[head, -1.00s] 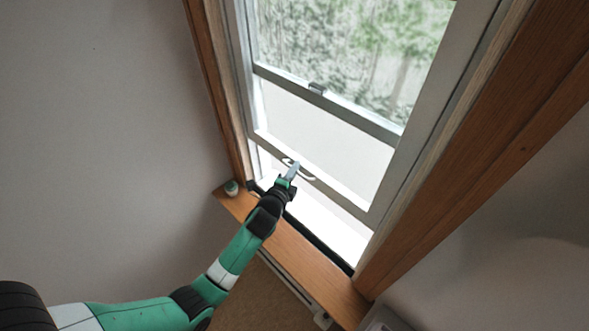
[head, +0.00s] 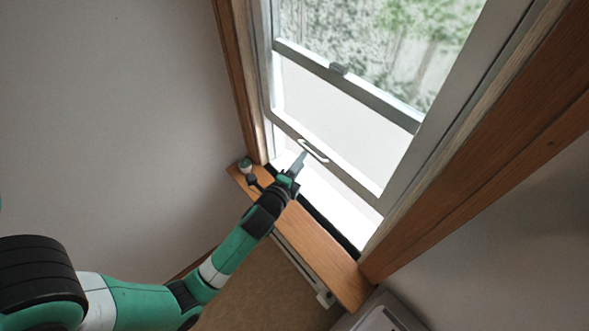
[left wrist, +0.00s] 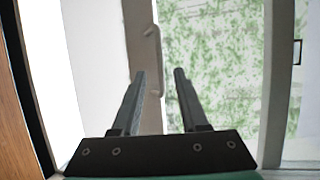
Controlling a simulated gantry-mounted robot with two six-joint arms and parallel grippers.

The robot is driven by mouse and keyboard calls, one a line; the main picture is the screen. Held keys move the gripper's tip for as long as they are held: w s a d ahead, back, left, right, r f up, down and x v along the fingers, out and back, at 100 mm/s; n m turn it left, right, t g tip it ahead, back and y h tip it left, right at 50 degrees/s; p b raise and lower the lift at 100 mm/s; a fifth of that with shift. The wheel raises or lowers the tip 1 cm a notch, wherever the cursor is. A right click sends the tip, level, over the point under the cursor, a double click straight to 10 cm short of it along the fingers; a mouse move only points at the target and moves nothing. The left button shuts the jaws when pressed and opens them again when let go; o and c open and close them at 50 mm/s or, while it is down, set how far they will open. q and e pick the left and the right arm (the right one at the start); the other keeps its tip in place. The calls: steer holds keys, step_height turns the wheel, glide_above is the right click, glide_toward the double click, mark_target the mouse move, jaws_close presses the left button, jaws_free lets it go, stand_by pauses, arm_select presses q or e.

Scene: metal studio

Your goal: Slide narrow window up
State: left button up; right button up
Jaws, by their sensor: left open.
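The narrow window has a pale grey frame, and its lower sash is partly raised, with a bright gap under its bottom rail (head: 352,180). A white bar handle (head: 313,150) is fixed on that rail. My left gripper (head: 302,157) is at the handle's lower side in the head view. In the left wrist view, the left gripper (left wrist: 159,72) is open with nothing held between its two grey fingers. The handle (left wrist: 153,52) lies just beyond the fingertips, closer to the left finger. I cannot tell whether they touch. My right gripper is out of view.
A small grey latch (head: 339,69) sits on the middle rail. Wooden trim (head: 500,150) borders the right side.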

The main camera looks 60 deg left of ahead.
arm_select(q)
steer(key=v, duration=0.4)
steer(key=shift+s+d+r, duration=0.1)
steer(key=shift+s+d, duration=0.05)
steer(key=shift+s, duration=0.15)
